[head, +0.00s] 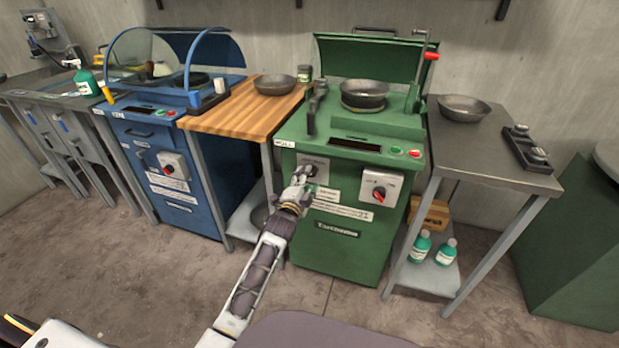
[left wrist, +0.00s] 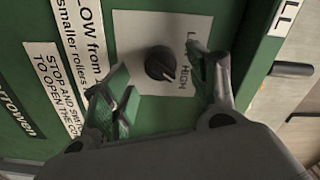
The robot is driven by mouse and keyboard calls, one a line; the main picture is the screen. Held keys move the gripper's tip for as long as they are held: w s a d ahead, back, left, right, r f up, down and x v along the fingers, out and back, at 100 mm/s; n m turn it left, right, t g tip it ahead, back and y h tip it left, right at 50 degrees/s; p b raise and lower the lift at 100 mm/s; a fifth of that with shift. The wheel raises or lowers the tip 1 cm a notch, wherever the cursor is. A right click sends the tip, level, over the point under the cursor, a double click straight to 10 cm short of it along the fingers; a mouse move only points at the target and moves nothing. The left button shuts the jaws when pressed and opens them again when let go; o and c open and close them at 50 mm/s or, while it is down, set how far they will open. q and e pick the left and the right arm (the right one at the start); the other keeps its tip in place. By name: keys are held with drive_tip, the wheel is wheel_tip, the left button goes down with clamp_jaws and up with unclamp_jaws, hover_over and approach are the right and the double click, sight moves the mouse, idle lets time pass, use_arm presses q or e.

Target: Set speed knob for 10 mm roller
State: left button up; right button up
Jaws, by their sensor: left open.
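The green machine (head: 335,235) has a pale plate (head: 320,165) on its front panel. The plate carries a round black speed knob (left wrist: 160,63), with lettering reading HIGH and a partly hidden L beside it. The knob's pointer is too small to read surely. My left gripper (head: 302,178) is at this plate. In the left wrist view my left gripper (left wrist: 162,80) is open, one finger on each side of the knob, with visible gaps and no grip on it. A white label (left wrist: 80,40) mentions smaller rollers. My right gripper is not in view.
A second plate with a red switch (head: 379,191) sits right of the knob. A bowl (head: 362,93) rests on the green machine. A blue machine (head: 190,205) and wooden-topped table (head: 235,105) stand left; a metal table (head: 465,155) stands right. A black handle (left wrist: 292,69) juts out beside the panel.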

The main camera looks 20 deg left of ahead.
use_arm(q)
drive_tip(key=shift+w+b, duration=0.3)
drive_tip(key=shift+w, duration=1.1)
drive_tip(key=shift+c, duration=0.4)
drive_tip(key=c, duration=0.9)
